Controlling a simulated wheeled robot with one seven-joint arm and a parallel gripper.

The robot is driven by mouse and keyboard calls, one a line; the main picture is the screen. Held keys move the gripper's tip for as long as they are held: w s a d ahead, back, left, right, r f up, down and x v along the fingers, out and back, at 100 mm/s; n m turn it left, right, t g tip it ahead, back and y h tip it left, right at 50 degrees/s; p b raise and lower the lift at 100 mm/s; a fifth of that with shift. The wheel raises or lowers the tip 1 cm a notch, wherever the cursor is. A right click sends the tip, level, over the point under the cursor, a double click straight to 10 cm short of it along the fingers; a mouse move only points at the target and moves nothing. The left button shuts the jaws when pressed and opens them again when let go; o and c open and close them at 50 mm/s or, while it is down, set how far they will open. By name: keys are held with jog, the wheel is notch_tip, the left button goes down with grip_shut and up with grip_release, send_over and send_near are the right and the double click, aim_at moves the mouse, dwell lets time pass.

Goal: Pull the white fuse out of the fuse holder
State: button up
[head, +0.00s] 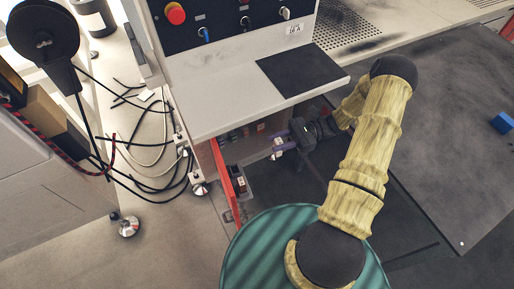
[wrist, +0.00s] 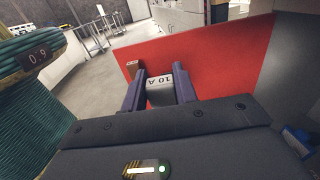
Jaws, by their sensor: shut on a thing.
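My gripper (wrist: 160,82) has its purple fingers shut on the white fuse (wrist: 160,92), which is marked 10 A. In the wrist view the fuse shows between the fingers with a red panel behind it, and no holder can be made out around it. In the head view my gripper (head: 279,148) is below the front edge of the machine's shelf, right of the open red door. The fuse is very small there. I cannot clearly make out the fuse holder in either view, so I cannot tell whether the fuse touches it.
The red door (head: 223,178) stands open; it fills much of the wrist view (wrist: 210,60). A small dark box (head: 241,186) is beside it. The light shelf (head: 235,106) overhangs my gripper. Cables (head: 150,140) lie on the floor at left. A blue block (head: 502,122) lies on the dark table.

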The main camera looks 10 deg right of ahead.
aim_at(282, 141)
jog(key=shift+w+d, duration=0.15)
jog(key=shift+d, duration=0.6)
jog(key=shift+w+d, duration=0.1)
jog(key=shift+d, duration=0.65)
jog(key=shift+r+p, duration=1.35)
jog(key=shift+r, duration=0.2)
jog(key=shift+r, duration=0.1)
jog(key=shift+r+p, duration=1.4)
jog(key=shift+r+p, duration=1.35)
jog(key=shift+r, duration=0.15)
